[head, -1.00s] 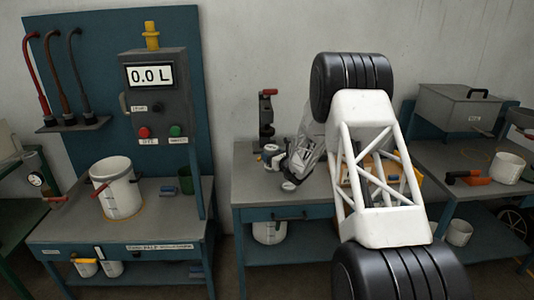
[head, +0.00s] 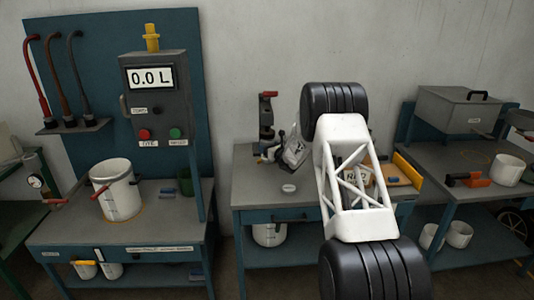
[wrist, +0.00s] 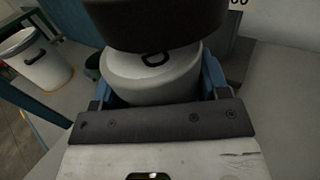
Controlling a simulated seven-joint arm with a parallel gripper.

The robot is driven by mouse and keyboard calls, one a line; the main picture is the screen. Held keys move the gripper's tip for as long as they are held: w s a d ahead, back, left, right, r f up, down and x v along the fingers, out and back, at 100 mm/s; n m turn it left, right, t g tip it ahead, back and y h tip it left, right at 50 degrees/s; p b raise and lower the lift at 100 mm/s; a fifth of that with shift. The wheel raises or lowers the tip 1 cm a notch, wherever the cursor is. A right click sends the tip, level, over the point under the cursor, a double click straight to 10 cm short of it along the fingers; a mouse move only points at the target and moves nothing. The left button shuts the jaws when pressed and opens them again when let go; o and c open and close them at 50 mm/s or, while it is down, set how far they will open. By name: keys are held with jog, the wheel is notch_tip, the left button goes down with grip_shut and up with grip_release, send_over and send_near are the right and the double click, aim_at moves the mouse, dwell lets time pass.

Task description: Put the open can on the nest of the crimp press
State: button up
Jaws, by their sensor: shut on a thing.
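The can (wrist: 150,78) is pale grey, with a small dark ring on its top face. My gripper (wrist: 160,92) is shut on it, with a blue finger on each side. The crimp press (head: 266,120) is a dark upright machine with a red-tipped top, at the back left of the middle bench. In the wrist view a dark round part, apparently the press head (wrist: 152,22), is right over the can. The nest is hidden; I cannot tell whether the can touches it. In the head view my gripper is small and close against the press, and the can is not clear.
A small white round piece (head: 289,188) lies on the middle bench (head: 258,190) in front of the press. A yellow-edged board (head: 407,170) is to the right. A white bucket (head: 116,188) stands on the left bench, also in the wrist view (wrist: 36,60). The front bench top is mostly free.

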jog(key=shift+w+a, duration=0.1)
jog(key=shift+w, duration=0.85)
jog(key=shift+f, duration=0.1)
jog(key=shift+f, duration=1.7)
jog(key=shift+f, duration=0.15)
jog(key=o, duration=1.1)
jog(key=shift+s, duration=0.1)
jog(key=shift+v, duration=5.95)
